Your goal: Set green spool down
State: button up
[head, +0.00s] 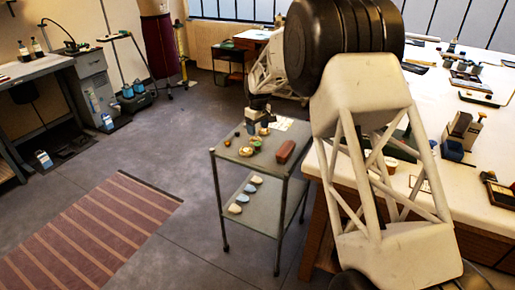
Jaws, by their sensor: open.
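A small green item (257,145), which looks like the green spool, is on the top shelf of the grey cart (236,168). It is too small to make out in detail. My arm reaches over from the right. What looks like my gripper (259,119) is small and dark above the back part of the cart's top shelf, behind the green item in the picture. It is open, and I see nothing held in it. Its fingertips are hard to tell from the small things around them.
A reddish-brown block (286,151) lies at the cart's right edge, with several small round items near the middle. The lower shelf holds a few pale rounded items (249,188). A large white table (470,180) with tools stands right. Floor left of the cart is clear around a striped rug (90,235).

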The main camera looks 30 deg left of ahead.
aim_at(258, 143)
jog(key=shift+f, duration=1.3)
jog(key=shift+s+f, duration=0.1)
jog(key=shift+f, duration=2.5)
jog(key=c, duration=1.1)
jog(key=shift+r, duration=0.2)
